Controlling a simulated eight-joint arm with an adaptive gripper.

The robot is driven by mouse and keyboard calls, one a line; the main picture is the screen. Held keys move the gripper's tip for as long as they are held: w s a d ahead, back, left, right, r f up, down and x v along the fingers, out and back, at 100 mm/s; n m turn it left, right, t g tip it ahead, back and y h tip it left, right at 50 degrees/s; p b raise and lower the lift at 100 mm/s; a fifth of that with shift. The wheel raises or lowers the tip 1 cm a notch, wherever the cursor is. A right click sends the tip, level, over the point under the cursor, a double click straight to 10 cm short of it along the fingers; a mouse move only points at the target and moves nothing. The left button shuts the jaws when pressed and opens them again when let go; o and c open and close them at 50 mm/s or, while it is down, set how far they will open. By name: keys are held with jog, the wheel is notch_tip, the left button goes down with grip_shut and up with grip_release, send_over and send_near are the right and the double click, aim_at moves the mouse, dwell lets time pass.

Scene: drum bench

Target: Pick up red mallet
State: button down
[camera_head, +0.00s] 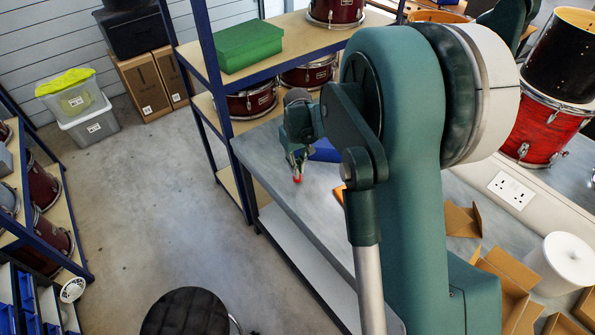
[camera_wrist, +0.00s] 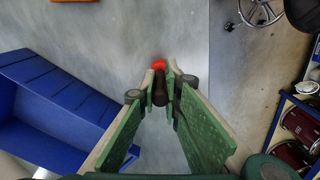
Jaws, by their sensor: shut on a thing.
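The red mallet (camera_wrist: 159,64) shows in the wrist view as a small red end with a dark shaft between my fingertips. My gripper (camera_wrist: 160,88) is shut on it, with the dark part between the green finger pads. In the head view my gripper (camera_head: 296,165) is over the grey bench (camera_head: 318,205), near its left end. The red tip of the mallet (camera_head: 297,180) shows just below the fingers. The rest of the mallet is hidden by the fingers, and I cannot tell whether it touches the bench.
A blue bin (camera_wrist: 50,105) lies left of my gripper in the wrist view. An orange item (camera_head: 340,193) is close by on the bench. A shelf with a green box (camera_head: 248,46) and drums stands behind. Open cardboard boxes (camera_head: 505,285) and a white tub (camera_head: 566,262) are at right.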

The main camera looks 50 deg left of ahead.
notch_tip(320, 180, up, 9)
jog(key=shift+f, duration=0.2)
dwell(0.3)
